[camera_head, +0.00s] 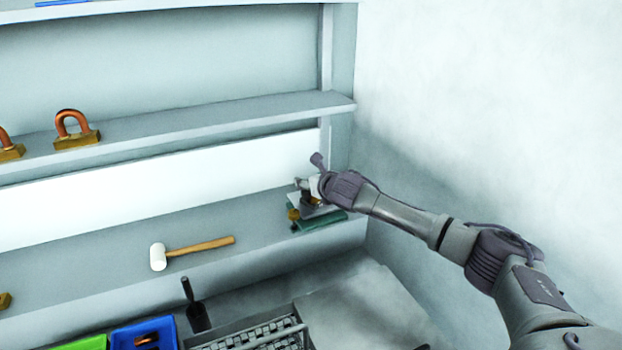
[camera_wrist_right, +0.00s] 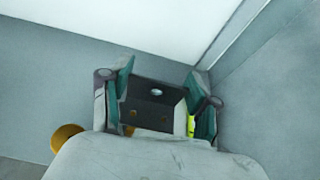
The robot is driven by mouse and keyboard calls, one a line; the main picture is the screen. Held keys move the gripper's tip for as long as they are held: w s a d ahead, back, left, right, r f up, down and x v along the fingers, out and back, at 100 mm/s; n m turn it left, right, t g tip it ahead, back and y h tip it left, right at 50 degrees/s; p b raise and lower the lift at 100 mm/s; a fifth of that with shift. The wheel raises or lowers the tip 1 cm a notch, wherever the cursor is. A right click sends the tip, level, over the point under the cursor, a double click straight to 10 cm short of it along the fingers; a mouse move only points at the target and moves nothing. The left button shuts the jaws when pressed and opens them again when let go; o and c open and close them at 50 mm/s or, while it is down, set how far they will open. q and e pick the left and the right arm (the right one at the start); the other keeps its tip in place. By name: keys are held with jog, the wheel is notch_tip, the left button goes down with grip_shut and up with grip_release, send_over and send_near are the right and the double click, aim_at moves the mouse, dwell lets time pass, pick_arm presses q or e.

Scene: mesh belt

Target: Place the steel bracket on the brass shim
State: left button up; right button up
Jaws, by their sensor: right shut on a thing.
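My right gripper (camera_head: 306,187) is over the right end of the lower shelf, above a green-edged fixture (camera_head: 322,222). In the right wrist view its two teal-padded fingers (camera_wrist_right: 165,88) stand on either side of a dark grey piece with holes (camera_wrist_right: 152,105), which I take for the steel bracket. The gripper is shut on it. In the head view the held piece is small and partly hidden by the gripper. I cannot make out the brass shim for certain. A rounded brass-coloured part (camera_wrist_right: 67,138) shows at the left in the wrist view. My left gripper is not in view.
A white-headed mallet (camera_head: 158,256) lies on the lower shelf, left of the fixture. Copper-and-brass pieces (camera_head: 77,130) stand on the shelf above. Below are a blue bin (camera_head: 128,337), a green bin (camera_head: 85,343) and a metal mesh belt (camera_head: 255,336). A wall is close on the right.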

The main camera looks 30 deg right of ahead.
jog(key=shift+f, duration=0.1)
jog(key=o, duration=1.2)
jog(key=shift+o, duration=0.2)
jog(key=shift+s+r+p, duration=0.25)
jog(key=shift+r+p, duration=0.05)
jog(key=shift+r, duration=0.05)
jog(key=p+v, duration=0.6)
jog(key=v, duration=0.5)
jog(key=shift+s+p, duration=0.3)
jog(key=shift+p, duration=0.1)
jog(key=shift+a+f, duration=0.1)
